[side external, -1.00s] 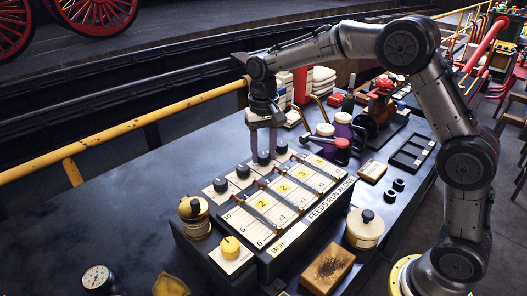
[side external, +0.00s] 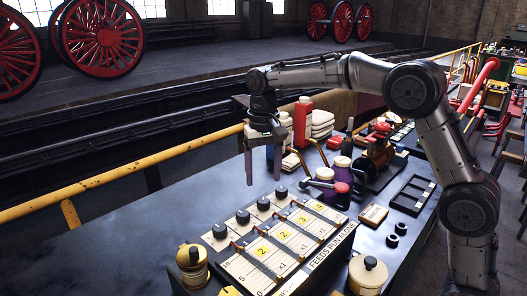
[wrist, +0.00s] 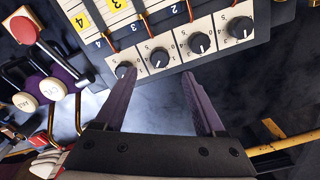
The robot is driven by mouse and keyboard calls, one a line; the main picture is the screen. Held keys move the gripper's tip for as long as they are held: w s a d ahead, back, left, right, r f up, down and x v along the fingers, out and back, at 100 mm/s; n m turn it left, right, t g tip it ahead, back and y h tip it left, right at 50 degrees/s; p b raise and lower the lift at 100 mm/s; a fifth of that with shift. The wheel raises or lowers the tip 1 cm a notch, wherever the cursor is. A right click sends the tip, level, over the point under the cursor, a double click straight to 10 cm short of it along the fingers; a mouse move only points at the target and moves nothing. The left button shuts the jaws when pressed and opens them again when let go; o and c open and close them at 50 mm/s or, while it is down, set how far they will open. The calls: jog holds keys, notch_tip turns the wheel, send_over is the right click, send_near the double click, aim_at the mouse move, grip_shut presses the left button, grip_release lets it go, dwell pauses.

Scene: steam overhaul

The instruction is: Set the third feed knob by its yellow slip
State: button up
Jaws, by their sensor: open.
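The feed panel (side external: 262,262) has a row of black knobs on cream plates, with yellow slips on its sloping lanes. The third knob (side external: 262,203) also shows in the wrist view (wrist: 159,57), on the plate beside the blue 3. Its white mark is too small to read for sure. The third lane's yellow slip (wrist: 117,5) appears to read 3 and is partly cut off by the frame edge. My gripper (side external: 264,178) is open and empty, above and behind the knob row. In the wrist view its purple fingers (wrist: 158,78) stand apart, touching no knob.
The other knobs, including the fourth (wrist: 123,70) and second (wrist: 199,42), sit close beside the third. Purple-bodied jars (side external: 342,168) and a red bottle (side external: 302,122) stand right of my gripper. A yellow rail (side external: 130,153) runs behind the bench. Bench at left is clear.

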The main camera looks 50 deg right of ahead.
notch_tip(320, 180, up, 7)
jog(key=shift+f, duration=0.2)
jog(key=shift+r, duration=0.1)
jog(key=s+d+r+t, duration=0.15)
jog(key=s+r, duration=0.25)
jog(key=s, duration=0.4)
jog(key=s+r+t, duration=0.2)
jog(key=s+r, duration=0.2)
jog(key=s, duration=0.5)
jog(key=s+d+f+n+t, duration=0.1)
jog(key=s+f+n, duration=0.4)
jog(key=s+f, duration=0.8)
jog(key=shift+f+t, duration=0.55)
jog(key=shift+f, duration=0.05)
